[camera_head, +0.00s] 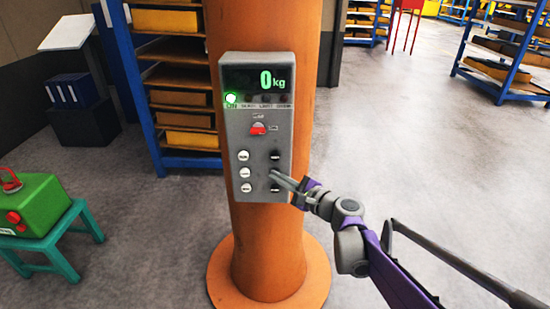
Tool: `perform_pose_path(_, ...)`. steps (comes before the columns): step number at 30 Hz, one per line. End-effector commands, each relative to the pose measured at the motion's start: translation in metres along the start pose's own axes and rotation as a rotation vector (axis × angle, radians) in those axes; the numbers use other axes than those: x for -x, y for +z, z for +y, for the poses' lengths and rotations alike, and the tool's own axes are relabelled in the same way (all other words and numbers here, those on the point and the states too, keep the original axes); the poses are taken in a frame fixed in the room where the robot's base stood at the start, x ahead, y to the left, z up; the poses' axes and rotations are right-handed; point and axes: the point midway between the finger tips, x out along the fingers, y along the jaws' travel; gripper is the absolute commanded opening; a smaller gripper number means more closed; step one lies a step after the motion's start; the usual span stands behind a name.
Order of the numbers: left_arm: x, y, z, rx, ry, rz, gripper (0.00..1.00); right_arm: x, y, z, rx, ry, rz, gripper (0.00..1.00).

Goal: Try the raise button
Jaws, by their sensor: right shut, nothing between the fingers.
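A grey control panel (257,110) is fixed to the front of an orange column (262,240). Its display (256,80) reads 0 kg in green. Below, a left row of white buttons (243,156) and a right row of black buttons (275,155) run downward; their labels are too small to read, so I cannot tell which is raise. My right gripper (273,176) is shut and empty, its tips at the lower right of the panel among the black buttons. It hides part of that row, and I cannot tell whether it touches one. My left gripper is not in view.
A lit green lamp (231,98) and a red switch (258,128) are on the panel. A green box (42,205) sits on a teal stool (58,243) at left. Shelving (180,90) stands behind the column. The floor at right is clear.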

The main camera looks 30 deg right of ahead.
Motion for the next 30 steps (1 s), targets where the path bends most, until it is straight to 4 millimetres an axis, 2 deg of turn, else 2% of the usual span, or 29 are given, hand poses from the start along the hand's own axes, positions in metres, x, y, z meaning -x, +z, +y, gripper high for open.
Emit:
perform_pose_path(26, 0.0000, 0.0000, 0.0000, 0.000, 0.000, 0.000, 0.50, 0.0000, 0.0000, 0.0000, 0.000, 0.000, 0.000, 0.00)
perform_pose_path(30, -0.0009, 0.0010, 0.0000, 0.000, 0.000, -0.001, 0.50, -0.0019, 0.0025, 0.0023, -0.043, 0.003, 0.001, 0.00)
